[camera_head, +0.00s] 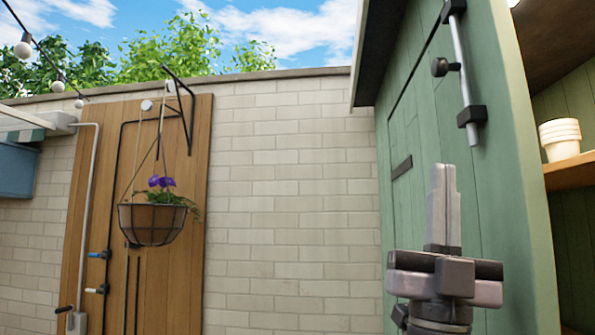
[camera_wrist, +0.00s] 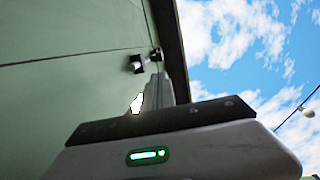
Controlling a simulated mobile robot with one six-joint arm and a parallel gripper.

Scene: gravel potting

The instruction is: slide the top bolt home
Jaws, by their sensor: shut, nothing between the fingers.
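The top bolt (camera_head: 462,75) is a pale metal rod standing nearly upright on the green shed (camera_head: 460,160). A dark round knob (camera_head: 440,67) sticks out from its left side. The rod passes through a black upper bracket (camera_head: 452,9) and a black lower bracket (camera_head: 471,115), its end showing just below the lower one. My gripper (camera_head: 443,172) points up, shut and empty, below the bolt and apart from it. In the wrist view, the fingers (camera_wrist: 157,92) show past the gripper body, with small dark bolt fittings (camera_wrist: 137,64) beyond them.
A hanging basket (camera_head: 150,222) with purple flowers hangs before a wooden panel (camera_head: 185,270) at the left. A pale brick wall (camera_head: 290,200) stands behind.

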